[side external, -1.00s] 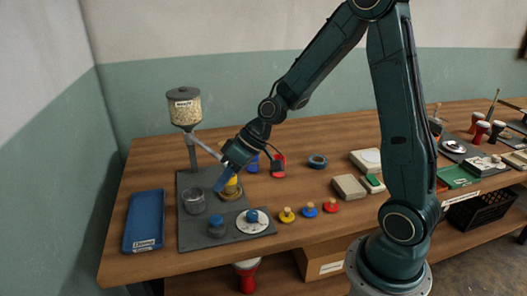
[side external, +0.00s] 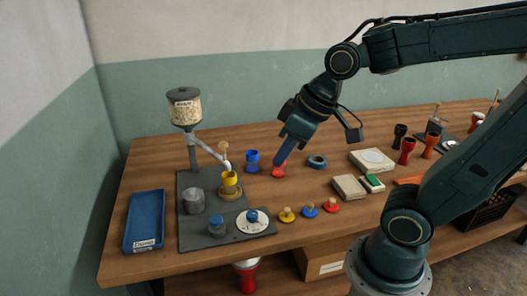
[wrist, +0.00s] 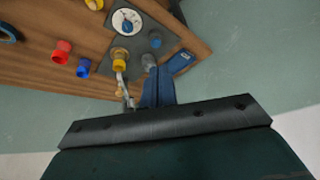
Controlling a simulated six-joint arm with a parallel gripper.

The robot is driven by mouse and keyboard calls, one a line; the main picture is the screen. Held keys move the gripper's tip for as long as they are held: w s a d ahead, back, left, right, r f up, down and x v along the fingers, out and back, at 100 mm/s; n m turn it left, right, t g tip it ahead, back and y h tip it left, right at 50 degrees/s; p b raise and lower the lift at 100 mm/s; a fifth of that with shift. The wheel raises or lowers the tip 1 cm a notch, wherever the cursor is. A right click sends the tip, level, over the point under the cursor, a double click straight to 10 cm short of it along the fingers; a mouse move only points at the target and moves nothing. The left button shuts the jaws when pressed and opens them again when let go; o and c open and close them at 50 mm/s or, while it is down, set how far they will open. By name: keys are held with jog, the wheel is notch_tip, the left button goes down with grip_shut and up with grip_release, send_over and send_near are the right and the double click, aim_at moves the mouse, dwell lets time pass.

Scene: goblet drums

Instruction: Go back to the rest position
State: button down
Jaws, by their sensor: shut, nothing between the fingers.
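My gripper (side external: 280,162) hangs in the air, shut and empty, its blue fingers pointing down and left. In the side view its tips overlap the top of the red drum (side external: 278,171), though the gap between them is unclear. The fingers also show shut in the wrist view (wrist: 157,88). The yellow drum (side external: 230,178) stands on the dark station plate under the hopper's spout, with a wooden-topped piece above it. The blue drum (side external: 252,160) stands to its right.
The hopper (side external: 186,108) rises at the back left. A blue tray (side external: 145,220), a grey cup (side external: 193,201) and a dial (side external: 252,221) stand at the left. Knobbed discs (side external: 309,210) line the front. A ring (side external: 317,161) and pale boxes (side external: 349,187) lie further right.

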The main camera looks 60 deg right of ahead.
jog(key=s+d+r+m+h, duration=0.1)
jog(key=s, duration=0.5)
jog(key=shift+s+r, duration=0.3)
jog(key=shift+r, duration=0.1)
